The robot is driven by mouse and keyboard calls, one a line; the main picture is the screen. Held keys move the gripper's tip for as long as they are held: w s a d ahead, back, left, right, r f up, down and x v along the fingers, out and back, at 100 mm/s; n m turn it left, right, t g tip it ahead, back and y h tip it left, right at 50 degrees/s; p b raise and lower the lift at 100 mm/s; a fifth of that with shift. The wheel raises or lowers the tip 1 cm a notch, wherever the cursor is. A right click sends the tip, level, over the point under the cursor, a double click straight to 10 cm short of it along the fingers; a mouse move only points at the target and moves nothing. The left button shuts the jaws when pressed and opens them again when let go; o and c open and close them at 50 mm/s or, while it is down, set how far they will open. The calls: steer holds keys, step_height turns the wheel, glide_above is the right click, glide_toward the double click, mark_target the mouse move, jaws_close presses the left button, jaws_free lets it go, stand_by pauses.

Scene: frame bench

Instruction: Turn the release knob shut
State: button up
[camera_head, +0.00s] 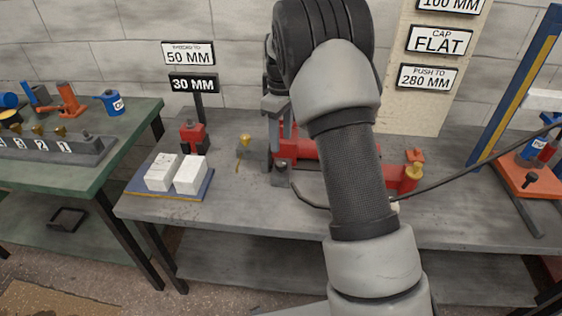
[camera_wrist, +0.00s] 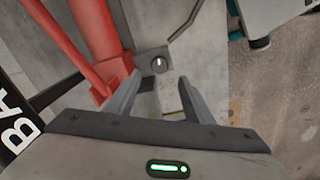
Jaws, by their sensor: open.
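The release knob (camera_wrist: 158,65) is a small dark round knob with a pale mark, on a grey plate beside a red hydraulic cylinder (camera_wrist: 97,30). In the wrist view my gripper (camera_wrist: 159,77) is open, its two grey fingers apart on either side of the knob's line. Nothing is between the fingers, and I cannot tell how far the tips are from the knob. In the head view the red pump body (camera_head: 302,149) lies on the grey bench, partly hidden behind my arm. My gripper (camera_head: 274,125) is near its left end, mostly hidden.
A blue tray (camera_head: 205,194) with white blocks and a red jack (camera_head: 193,137) stand left on the bench. A brass piece (camera_head: 246,141) lies close left of my gripper. A red handle (camera_wrist: 63,45) runs beside the cylinder. A blue press frame (camera_head: 512,90) stands right.

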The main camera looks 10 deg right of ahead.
mark_target(281, 163)
step_height(281, 163, down, 9)
steer(key=shift+f+b, duration=0.1)
steer(key=shift+b, duration=0.55)
steer(key=c, duration=1.1)
steer(key=shift+o, duration=0.3)
